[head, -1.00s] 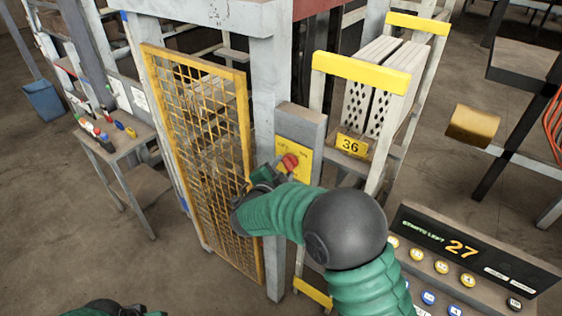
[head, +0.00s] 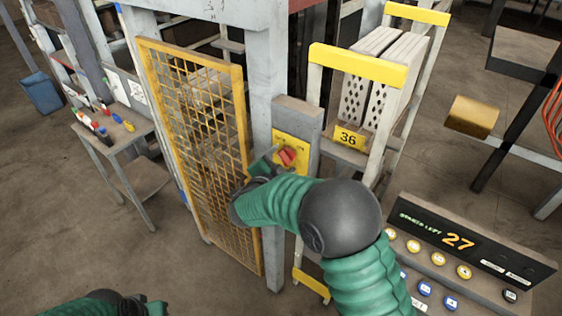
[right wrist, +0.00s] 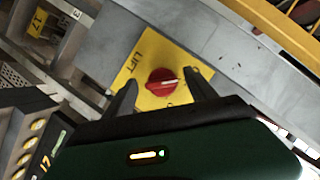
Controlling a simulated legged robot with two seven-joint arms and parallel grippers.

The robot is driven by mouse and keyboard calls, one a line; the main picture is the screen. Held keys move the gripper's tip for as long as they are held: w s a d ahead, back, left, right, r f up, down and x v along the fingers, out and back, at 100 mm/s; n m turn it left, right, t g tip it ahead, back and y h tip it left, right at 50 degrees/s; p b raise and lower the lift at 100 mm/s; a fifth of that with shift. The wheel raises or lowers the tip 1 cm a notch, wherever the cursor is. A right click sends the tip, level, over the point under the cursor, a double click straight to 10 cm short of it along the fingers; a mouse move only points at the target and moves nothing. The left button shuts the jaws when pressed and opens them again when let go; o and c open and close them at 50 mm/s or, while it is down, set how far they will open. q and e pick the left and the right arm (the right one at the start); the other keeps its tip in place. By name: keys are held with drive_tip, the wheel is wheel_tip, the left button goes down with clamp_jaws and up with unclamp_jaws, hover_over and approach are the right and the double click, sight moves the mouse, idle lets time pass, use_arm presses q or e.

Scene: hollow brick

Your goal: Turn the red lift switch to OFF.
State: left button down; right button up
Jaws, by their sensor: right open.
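The red lift switch (head: 287,157) is a round knob on a yellow plate (head: 291,143) on a grey post. In the right wrist view the red knob (right wrist: 161,82) has a white pointer line, and the yellow plate (right wrist: 142,68) reads LIFT. My right gripper (head: 272,162) is at the plate, seen partly behind its own wrist. In the right wrist view its two fingers (right wrist: 161,95) are apart, one on each side of the knob, with gaps between. My left gripper (head: 150,308) shows only partly at the bottom left edge; its jaws cannot be made out.
A yellow mesh gate (head: 200,150) stands left of the switch post. A rack marked 36 (head: 347,139) holds hollow bricks (head: 372,80) to the right. A small table (head: 112,140) stands at left.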

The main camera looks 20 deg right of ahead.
drive_tip(key=shift+s, duration=0.1)
drive_tip(key=shift+s+a, duration=0.25)
drive_tip(key=shift+a, duration=0.05)
drive_tip(key=b+v, duration=0.4)
drive_tip(key=v, duration=1.2)
drive_tip(key=shift+w+b, duration=0.1)
drive_tip(key=shift+b, duration=0.2)
